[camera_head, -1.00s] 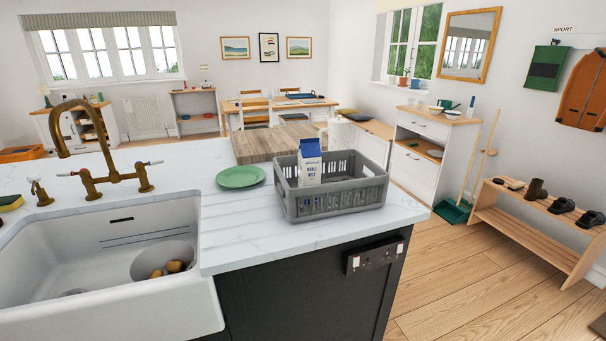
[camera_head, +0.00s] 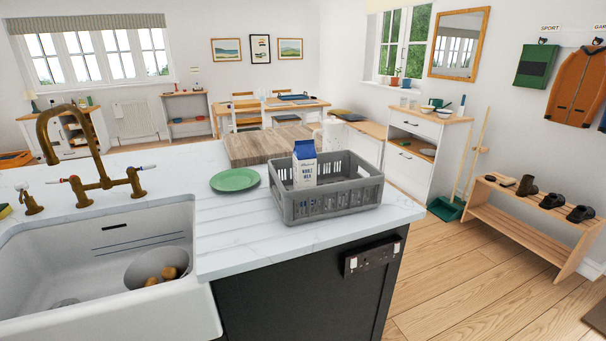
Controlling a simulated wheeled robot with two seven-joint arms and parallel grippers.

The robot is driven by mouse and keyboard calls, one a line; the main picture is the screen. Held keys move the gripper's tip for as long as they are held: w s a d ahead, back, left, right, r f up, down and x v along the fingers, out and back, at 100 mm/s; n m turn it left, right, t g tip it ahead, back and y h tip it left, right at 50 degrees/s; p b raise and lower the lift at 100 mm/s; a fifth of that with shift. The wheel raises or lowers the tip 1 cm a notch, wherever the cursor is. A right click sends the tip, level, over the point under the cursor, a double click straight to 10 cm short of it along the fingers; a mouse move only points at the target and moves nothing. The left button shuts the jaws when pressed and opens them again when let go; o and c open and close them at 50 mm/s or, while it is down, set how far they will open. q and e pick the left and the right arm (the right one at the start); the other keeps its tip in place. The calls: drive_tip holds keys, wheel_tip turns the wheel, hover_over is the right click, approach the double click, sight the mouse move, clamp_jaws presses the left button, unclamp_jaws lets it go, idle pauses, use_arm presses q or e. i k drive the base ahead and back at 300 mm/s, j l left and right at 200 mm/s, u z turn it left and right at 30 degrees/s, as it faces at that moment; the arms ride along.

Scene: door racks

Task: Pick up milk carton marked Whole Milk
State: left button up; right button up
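The milk carton (camera_head: 304,168) is white with a dark blue top and blue lettering that reads Whole Milk. It stands upright inside a grey plastic crate (camera_head: 330,205), toward its left half. The crate's front wall hides the carton's base. The crate sits on the white countertop near its right end. Neither of my grippers is in view.
A green plate (camera_head: 235,180) lies left of the crate, and a wooden board (camera_head: 262,147) lies behind. A white sink (camera_head: 100,265) with a brass faucet (camera_head: 95,185) is at the left. Wooden floor (camera_head: 450,265) is clear right of the counter, before a shoe rack (camera_head: 520,225).

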sight(304, 157)
drive_tip(key=i+j+z, duration=0.15)
drive_tip(key=z, duration=0.3)
drive_tip(key=j+z, duration=0.45)
drive_tip(key=i+j+z, duration=0.15)
drive_tip(key=z, duration=0.3)
